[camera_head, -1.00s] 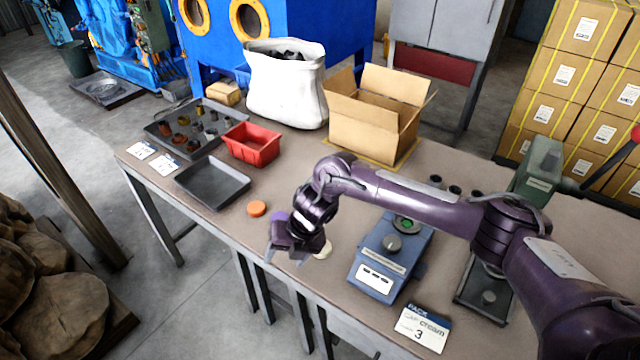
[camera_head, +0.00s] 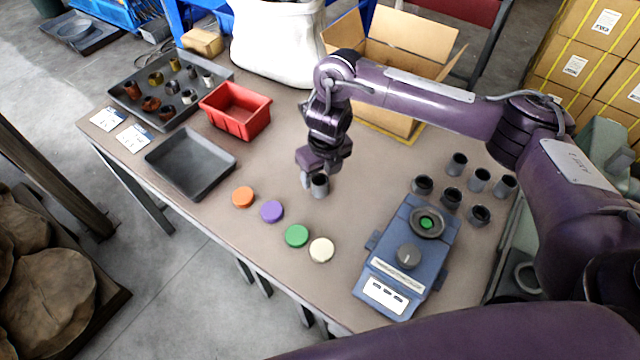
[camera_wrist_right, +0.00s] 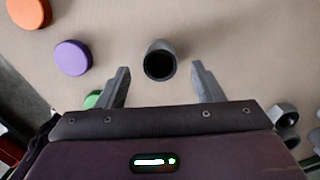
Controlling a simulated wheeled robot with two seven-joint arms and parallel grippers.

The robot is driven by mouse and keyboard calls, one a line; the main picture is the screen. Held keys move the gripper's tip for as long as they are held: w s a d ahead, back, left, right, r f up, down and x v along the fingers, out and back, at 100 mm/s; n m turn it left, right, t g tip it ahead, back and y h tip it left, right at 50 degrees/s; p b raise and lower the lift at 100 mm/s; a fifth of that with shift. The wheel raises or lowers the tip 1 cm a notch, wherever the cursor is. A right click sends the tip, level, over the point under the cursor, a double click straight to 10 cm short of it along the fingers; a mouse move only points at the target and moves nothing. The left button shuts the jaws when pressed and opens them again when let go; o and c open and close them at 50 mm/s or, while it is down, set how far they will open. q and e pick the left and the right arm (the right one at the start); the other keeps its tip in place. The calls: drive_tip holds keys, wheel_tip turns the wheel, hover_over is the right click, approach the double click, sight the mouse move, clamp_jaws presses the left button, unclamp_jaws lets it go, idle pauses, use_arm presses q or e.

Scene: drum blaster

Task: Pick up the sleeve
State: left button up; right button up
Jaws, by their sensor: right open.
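A grey hollow sleeve (camera_head: 319,187) stands upright on the bench, just under my right gripper (camera_head: 316,172). In the right wrist view the sleeve (camera_wrist_right: 160,60) shows its dark open end. It lies midway between the two spread fingertips, with a clear gap on both sides. My right gripper is open and empty. In the head view the gripper partly hides the sleeve, and I cannot tell how far the fingers are above the bench. Several similar grey sleeves (camera_head: 457,165) stand in a group to the right. My left gripper is not in view.
Orange (camera_head: 243,197), purple (camera_head: 271,211), green (camera_head: 296,235) and cream (camera_head: 321,250) discs lie along the front. A blue device (camera_head: 392,295) stands right of them. A red bin (camera_head: 262,127), an empty dark tray (camera_head: 162,172) and a cardboard box (camera_head: 340,40) stand around.

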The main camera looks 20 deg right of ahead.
sight(320, 180)
wheel_tip(320, 180, down, 3)
drive_tip(key=shift+w+f+b, duration=0.1)
drive_tip(key=shift+w+b, duration=0.05)
drive_tip(key=shift+b, duration=0.15)
drive_tip(key=shift+w+f, duration=0.1)
drive_tip(key=shift+f, duration=0.3)
drive_tip(key=c, duration=1.2)
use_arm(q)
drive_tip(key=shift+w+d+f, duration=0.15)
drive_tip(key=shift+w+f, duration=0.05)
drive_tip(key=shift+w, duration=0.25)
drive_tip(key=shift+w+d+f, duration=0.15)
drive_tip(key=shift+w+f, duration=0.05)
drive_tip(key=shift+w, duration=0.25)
use_arm(e)
drive_tip(key=shift+w+r, duration=0.1)
drive_tip(key=shift+r, duration=0.05)
